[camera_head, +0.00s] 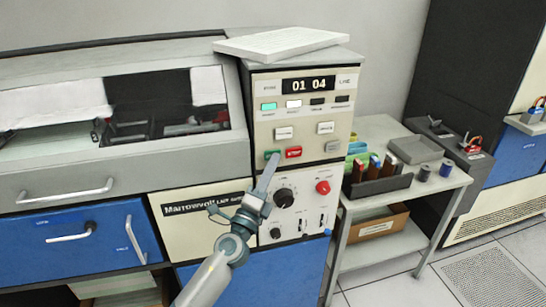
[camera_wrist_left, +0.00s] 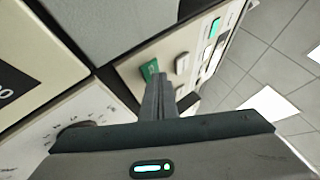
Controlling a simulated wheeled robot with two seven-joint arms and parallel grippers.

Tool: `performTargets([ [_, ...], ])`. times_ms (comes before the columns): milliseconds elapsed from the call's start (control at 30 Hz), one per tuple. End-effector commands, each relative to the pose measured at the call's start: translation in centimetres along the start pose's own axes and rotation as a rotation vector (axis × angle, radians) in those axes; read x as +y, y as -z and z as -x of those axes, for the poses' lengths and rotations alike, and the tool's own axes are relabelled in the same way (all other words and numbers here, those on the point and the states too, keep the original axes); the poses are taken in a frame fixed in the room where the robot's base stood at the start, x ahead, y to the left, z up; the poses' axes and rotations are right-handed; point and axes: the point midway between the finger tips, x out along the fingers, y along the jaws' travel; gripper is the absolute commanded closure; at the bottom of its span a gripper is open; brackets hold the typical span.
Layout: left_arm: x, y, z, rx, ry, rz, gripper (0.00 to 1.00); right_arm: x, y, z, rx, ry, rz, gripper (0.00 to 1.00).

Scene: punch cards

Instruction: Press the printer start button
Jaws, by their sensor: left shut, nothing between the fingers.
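The printer's control panel (camera_head: 310,128) faces me at the centre of the head view. A small green button (camera_head: 268,154) sits at the lower left of its upper part, left of a red button (camera_head: 293,152). My left gripper (camera_head: 274,160) is shut and empty, its fingertips pointing up at the green button and partly covering it. In the left wrist view the green button (camera_wrist_left: 150,70) shows just beyond the shut fingers (camera_wrist_left: 158,80). I cannot tell whether they touch it. The button labels are too small to read. My right gripper is not in view.
The display (camera_head: 307,85) reads 01 04, above a lit green indicator (camera_head: 268,106). Below the buttons are a black knob (camera_head: 284,198) and a red knob (camera_head: 323,187). A side table (camera_head: 400,197) with a dark tray of small items stands to the right. Floor is clear at lower right.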

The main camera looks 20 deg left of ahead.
Motion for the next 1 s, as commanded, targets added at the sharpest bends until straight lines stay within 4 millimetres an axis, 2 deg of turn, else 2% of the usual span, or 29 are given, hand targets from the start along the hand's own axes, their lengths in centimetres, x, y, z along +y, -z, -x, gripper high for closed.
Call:
performTargets([
  [1000, -0.7, 0.8, 1.2, -0.002, 0.0, -0.001, 1.0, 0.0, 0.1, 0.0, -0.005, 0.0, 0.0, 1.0],
])
